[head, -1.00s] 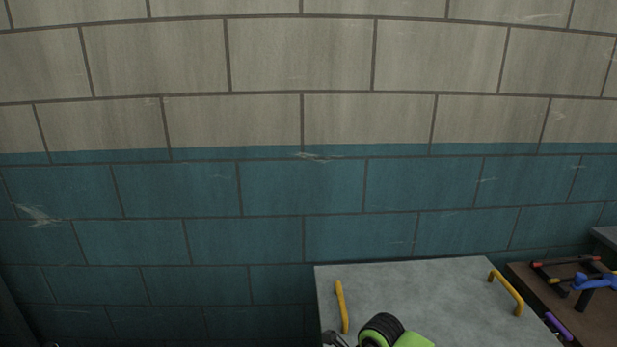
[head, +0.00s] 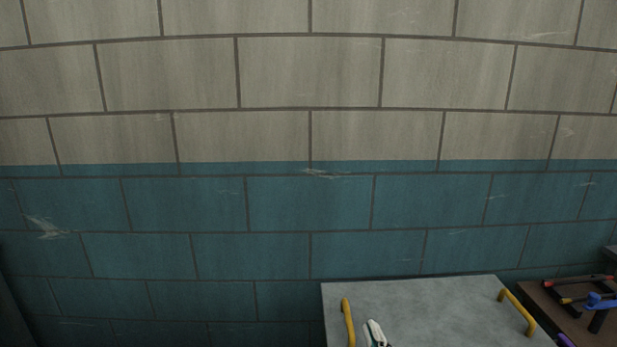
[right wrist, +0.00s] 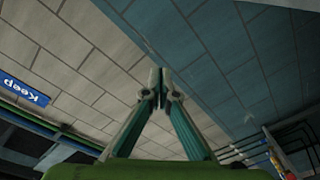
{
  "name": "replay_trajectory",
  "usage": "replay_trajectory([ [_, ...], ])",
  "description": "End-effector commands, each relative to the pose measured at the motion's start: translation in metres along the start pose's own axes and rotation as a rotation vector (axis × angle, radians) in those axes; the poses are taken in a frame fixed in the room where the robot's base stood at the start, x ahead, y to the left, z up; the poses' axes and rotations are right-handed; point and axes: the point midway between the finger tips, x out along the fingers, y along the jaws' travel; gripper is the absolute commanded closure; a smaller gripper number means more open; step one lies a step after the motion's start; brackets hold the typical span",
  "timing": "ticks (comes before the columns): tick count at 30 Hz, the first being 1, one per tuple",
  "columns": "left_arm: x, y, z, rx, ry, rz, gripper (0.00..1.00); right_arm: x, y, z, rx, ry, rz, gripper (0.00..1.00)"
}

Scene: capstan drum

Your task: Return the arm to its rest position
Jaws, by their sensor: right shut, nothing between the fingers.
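My right gripper (head: 375,333) shows only as a small white, green and dark piece at the bottom edge of the head view, in front of the grey-topped surface. In the right wrist view its two green fingers (right wrist: 158,80) meet at the tips, with nothing between them. Behind the fingers are the pale and teal block wall and open space. The rest of the right arm is below the head view. My left gripper is in neither view.
A grey-topped surface (head: 440,308) has yellow handles at its left (head: 348,322) and right (head: 517,312). A brown surface (head: 565,318) to its right holds red, blue and purple tools. A blue sign (right wrist: 24,88) shows in the wrist view.

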Motion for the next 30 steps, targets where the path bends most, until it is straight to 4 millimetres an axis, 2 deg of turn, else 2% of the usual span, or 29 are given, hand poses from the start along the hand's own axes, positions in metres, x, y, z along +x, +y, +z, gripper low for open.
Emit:
replay_trajectory([
  [1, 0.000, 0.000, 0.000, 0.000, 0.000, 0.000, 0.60, -0.013, -0.002, 0.032, 0.074, -0.120, -0.017, 1.00],
  [3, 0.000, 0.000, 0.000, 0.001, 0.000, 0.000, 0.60, -0.037, -0.010, 0.074, 0.171, -0.290, -0.052, 1.00],
  [5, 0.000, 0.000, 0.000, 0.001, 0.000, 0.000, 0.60, -0.062, -0.021, 0.107, 0.247, -0.433, -0.092, 1.00],
  [6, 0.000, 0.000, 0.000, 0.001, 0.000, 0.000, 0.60, -0.081, -0.029, 0.126, 0.294, -0.525, -0.123, 1.00],
  [9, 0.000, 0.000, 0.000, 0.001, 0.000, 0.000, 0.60, -0.130, -0.052, 0.160, 0.393, -0.722, -0.205, 1.00],
  [12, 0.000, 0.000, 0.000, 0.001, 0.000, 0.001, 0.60, -0.175, -0.071, 0.178, 0.462, -0.876, -0.286, 1.00],
  [15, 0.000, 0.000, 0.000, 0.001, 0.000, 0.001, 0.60, -0.216, -0.087, 0.187, 0.516, -0.999, -0.363, 1.00],
  [21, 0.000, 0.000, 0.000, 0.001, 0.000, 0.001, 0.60, -0.292, -0.111, 0.187, 0.596, -1.203, -0.517, 1.00],
  [22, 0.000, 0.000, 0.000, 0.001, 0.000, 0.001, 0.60, -0.296, -0.116, 0.190, 0.599, -1.219, -0.531, 1.00],
  [30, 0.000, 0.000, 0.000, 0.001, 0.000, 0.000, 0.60, -0.281, -0.166, 0.242, 0.588, -1.237, -0.539, 1.00],
])
